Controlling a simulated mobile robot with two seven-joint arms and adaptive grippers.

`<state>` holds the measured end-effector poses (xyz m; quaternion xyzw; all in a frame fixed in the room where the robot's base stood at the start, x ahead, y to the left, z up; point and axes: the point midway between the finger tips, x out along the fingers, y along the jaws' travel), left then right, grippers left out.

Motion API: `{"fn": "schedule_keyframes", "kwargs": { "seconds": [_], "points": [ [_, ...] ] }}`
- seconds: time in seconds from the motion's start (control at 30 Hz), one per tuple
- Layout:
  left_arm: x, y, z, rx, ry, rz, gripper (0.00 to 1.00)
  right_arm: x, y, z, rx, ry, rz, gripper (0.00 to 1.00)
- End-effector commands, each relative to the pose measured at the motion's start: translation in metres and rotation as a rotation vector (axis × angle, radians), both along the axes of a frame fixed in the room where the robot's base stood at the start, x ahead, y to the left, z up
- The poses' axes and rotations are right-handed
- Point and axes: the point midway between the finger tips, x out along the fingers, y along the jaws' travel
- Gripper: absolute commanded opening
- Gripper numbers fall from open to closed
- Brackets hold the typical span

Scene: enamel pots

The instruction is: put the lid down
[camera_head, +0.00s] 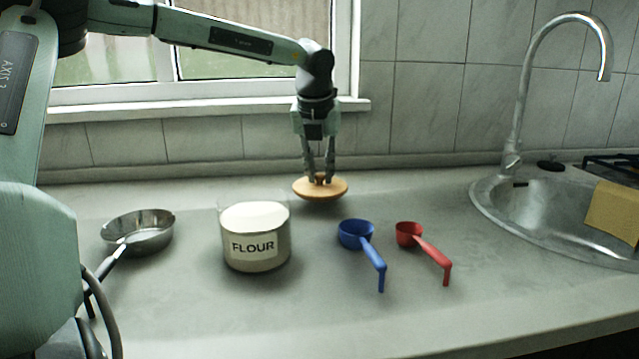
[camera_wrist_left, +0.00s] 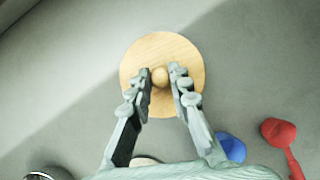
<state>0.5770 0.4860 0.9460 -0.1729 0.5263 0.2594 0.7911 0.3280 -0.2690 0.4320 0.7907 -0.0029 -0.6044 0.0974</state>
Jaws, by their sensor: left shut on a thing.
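A round wooden lid (camera_head: 335,191) with a small knob hangs from my left gripper (camera_head: 320,179), behind and to the right of the flour canister. The gripper's fingers are closed around the knob. In the left wrist view the lid (camera_wrist_left: 163,46) lies flat between the fingertips (camera_wrist_left: 161,77). I cannot tell for sure whether its underside touches the counter. The canister (camera_head: 256,252), labelled FLOUR, stands uncovered and filled with white flour. My right gripper is not in view.
A metal pan (camera_head: 138,232) stands on the left of the counter (camera_head: 190,310). A blue scoop (camera_head: 357,235) and a red scoop (camera_head: 409,234) lie right of the canister. A sink (camera_head: 545,215) with a tap (camera_head: 520,95) and yellow cloth (camera_head: 612,215) is at the right. The back wall is close behind the lid.

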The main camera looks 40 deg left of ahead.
Motion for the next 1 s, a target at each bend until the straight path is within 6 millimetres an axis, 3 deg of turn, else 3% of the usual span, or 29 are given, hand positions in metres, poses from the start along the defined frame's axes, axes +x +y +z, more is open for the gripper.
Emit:
{"fn": "schedule_keyframes", "kwargs": {
  "seconds": [0.2,0.6,0.63,0.77,1.0],
  "points": [
    [-0.001,0.000,-0.031,-0.003,0.002,0.000,0.00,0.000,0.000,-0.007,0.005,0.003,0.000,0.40],
    [-0.001,0.000,-0.034,-0.002,0.000,0.001,0.00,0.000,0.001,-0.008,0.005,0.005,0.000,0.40],
    [-0.001,0.000,-0.033,-0.001,0.001,0.001,0.21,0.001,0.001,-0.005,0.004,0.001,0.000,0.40],
    [-0.001,0.000,-0.033,-0.001,0.001,0.001,0.37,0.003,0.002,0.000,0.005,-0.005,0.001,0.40],
    [-0.001,0.000,-0.033,-0.001,0.002,0.000,0.40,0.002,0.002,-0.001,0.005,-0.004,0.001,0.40]
  ]
}}
